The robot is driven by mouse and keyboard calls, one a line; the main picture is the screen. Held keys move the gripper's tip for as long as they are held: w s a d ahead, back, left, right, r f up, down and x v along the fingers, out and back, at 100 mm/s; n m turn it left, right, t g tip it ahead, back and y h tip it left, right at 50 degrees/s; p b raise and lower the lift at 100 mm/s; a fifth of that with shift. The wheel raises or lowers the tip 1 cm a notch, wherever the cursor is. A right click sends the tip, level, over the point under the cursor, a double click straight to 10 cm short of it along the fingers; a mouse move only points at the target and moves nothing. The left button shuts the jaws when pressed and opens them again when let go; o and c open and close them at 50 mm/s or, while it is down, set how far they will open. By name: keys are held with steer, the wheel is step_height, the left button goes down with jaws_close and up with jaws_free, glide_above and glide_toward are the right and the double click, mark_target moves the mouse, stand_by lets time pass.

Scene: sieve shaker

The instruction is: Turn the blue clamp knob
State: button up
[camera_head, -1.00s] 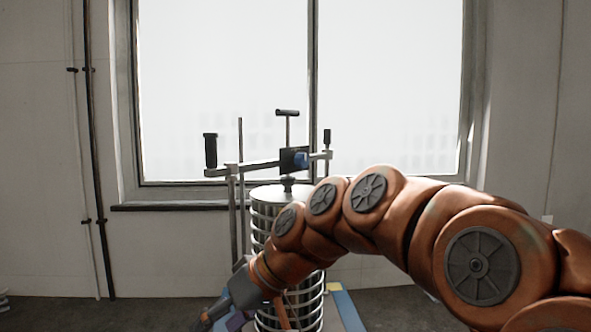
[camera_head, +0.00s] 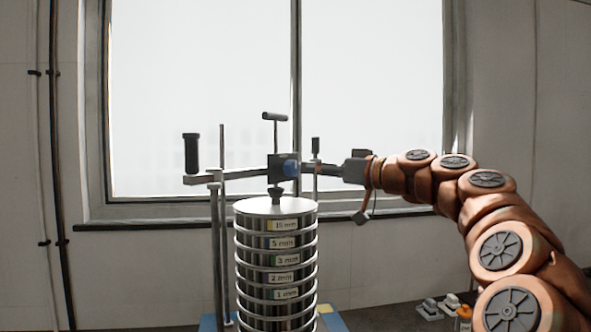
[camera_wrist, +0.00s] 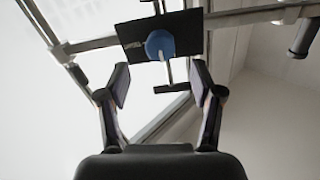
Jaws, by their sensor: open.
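The blue clamp knob (camera_head: 291,168) sits on the right side of a dark clamp block (camera_head: 276,176) on the shaker's crossbar, above the sieve stack (camera_head: 277,262). In the wrist view the round blue knob (camera_wrist: 160,45) shows on the dark block (camera_wrist: 187,35), ahead of my gripper. My gripper (camera_head: 309,168) points left at the knob, at about its height. In the wrist view the two fingers of my gripper (camera_wrist: 160,86) are spread apart and empty. The knob appears beyond the fingertips, roughly centred between them. I cannot tell the exact gap.
A black upright handle (camera_head: 192,153) stands at the crossbar's left end. A T-shaped handle (camera_head: 275,117) rises above the block. Thin vertical rods flank the stack. Small grey items and an orange-and-white bottle (camera_head: 464,317) are at lower right. The window is behind.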

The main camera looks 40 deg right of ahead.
mark_target(296, 169)
steer(key=shift+p+x, duration=0.75)
steer(key=shift+x, duration=2.35)
steer(key=shift+c, duration=0.3)
steer(key=c, duration=1.1)
